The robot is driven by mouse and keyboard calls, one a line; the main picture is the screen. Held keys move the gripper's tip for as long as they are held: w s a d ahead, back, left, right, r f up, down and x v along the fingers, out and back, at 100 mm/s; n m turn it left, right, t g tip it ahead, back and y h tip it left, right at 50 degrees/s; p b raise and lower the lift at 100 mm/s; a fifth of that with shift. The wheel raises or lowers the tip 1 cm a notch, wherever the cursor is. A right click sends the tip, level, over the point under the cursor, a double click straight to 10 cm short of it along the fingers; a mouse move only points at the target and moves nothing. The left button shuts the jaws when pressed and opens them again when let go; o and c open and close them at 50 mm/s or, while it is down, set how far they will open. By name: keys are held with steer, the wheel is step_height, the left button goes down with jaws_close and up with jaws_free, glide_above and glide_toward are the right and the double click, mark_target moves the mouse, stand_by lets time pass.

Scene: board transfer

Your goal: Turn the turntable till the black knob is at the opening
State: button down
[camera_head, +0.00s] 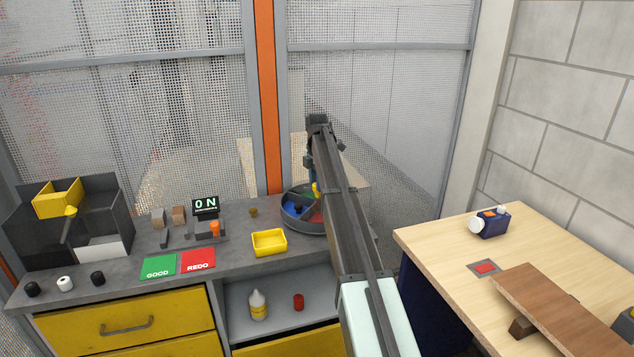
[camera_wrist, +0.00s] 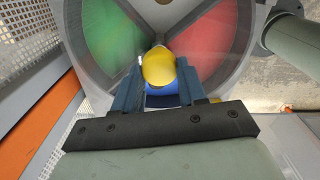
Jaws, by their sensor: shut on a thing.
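The turntable (camera_head: 294,224) stands at the back right of the grey bench, partly hidden behind my arm. It is round, with a grey rim and coloured compartments; green and red ones show in the wrist view (camera_wrist: 72,35). My gripper (camera_wrist: 160,70) is over the turntable, its fingers on both sides of a rounded yellow knob (camera_wrist: 159,67) at the middle. It is shut on this knob. Blue shows just below it. I see no black knob in the turntable; part of it is hidden. A black knob (camera_head: 97,278) and another (camera_head: 31,289) lie on the bench's left front.
A white knob (camera_head: 65,284) lies between the black ones. A yellow tray (camera_head: 269,242) stands left of the turntable. Green (camera_head: 158,267) and red (camera_head: 198,260) plates lie on the bench. A mesh fence is behind; a wooden table (camera_head: 440,243) is at right.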

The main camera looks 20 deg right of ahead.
steer(key=shift+n, duration=0.3)
stand_by(0.5)
steer(key=c, duration=0.6)
jaws_free()
step_height(320, 180, up, 14)
steer(key=shift+f, duration=0.1)
stand_by(0.3)
